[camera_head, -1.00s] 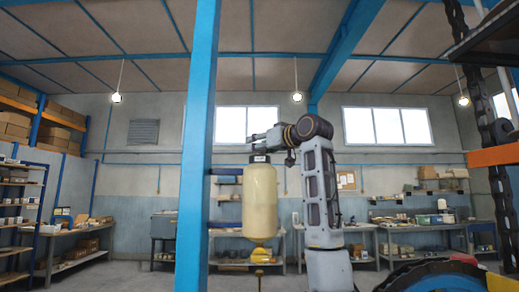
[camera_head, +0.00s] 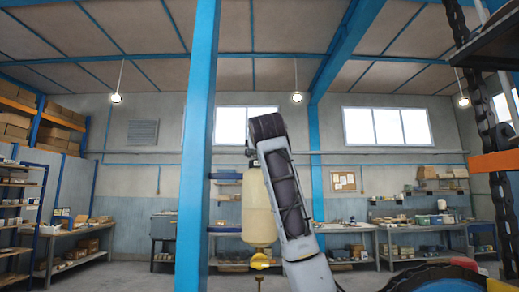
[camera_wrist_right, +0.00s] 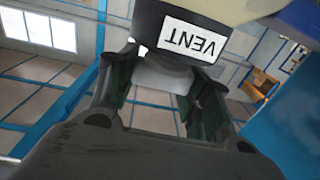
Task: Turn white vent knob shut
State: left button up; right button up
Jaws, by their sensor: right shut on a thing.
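The white vent knob (camera_wrist_right: 157,74) shows in the right wrist view as a pale round piece beneath a dark collar (camera_wrist_right: 150,22) with a white VENT label (camera_wrist_right: 188,38). My right gripper (camera_wrist_right: 160,90) has its two dark fingers on either side of the knob and is shut on it. In the head view the cream tank (camera_head: 259,212) hangs beside the blue post, with a yellow fitting (camera_head: 260,261) at its bottom. My right arm covers the tank's right side, and the knob and gripper are mostly hidden there. My left gripper is in neither view.
A blue post (camera_head: 197,160) stands close to the left of the tank. Dark machinery with a chain (camera_head: 497,165) and an orange bar (camera_head: 494,161) is at the right edge. Shelves and workbenches (camera_head: 425,232) stand far back along the walls.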

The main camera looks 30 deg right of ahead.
jog(key=shift+m+g+h, duration=0.3)
jog(key=shift+m+h, duration=0.1)
jog(key=shift+h, duration=0.2)
jog(key=o, duration=1)
jog(key=shift+o, duration=0.2)
jog(key=v, duration=1.2)
jog(key=shift+f, duration=0.1)
